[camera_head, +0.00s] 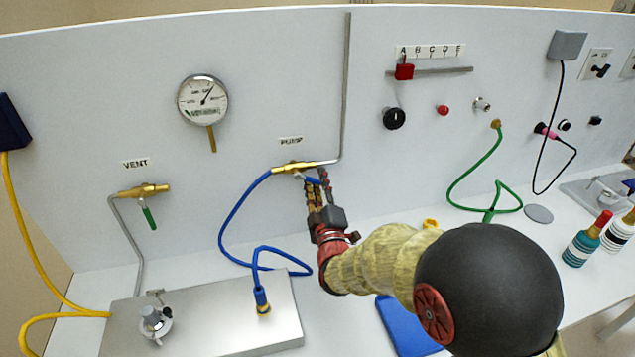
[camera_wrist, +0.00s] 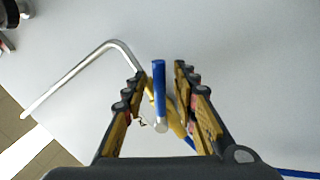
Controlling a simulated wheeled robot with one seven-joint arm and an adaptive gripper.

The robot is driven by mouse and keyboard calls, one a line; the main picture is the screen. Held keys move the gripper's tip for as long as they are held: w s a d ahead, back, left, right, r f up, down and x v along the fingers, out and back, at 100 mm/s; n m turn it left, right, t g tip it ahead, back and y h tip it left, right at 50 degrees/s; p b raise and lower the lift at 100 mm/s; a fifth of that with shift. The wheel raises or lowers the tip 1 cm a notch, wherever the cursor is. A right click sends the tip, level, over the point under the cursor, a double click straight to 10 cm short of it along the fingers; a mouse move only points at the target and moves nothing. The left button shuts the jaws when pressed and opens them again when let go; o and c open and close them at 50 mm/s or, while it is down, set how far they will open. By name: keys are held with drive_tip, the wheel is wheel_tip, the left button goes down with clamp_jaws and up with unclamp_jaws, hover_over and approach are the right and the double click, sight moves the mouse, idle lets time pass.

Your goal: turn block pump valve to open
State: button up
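The brass pump valve (camera_head: 296,167) is on the white panel under the PUMP label, with a grey metal pipe on its right and a blue hose on its left. Its blue lever (camera_head: 312,180) slants slightly down to the right, partly hidden by my fingers. In the wrist view the blue lever (camera_wrist: 159,85) stands between my two fingers, with a visible gap on each side. My gripper (camera_head: 317,183) is at the valve and open around the lever. It also shows in the wrist view (camera_wrist: 160,74).
The vent valve (camera_head: 144,190) with a green lever pointing down is to the left. A gauge (camera_head: 203,100) is above. The blue hose (camera_head: 236,220) loops below the pump valve to a metal plate (camera_head: 215,325). Bottles (camera_head: 587,240) stand far right.

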drive_tip(key=v, duration=1.2)
drive_tip(key=shift+d, duration=0.1)
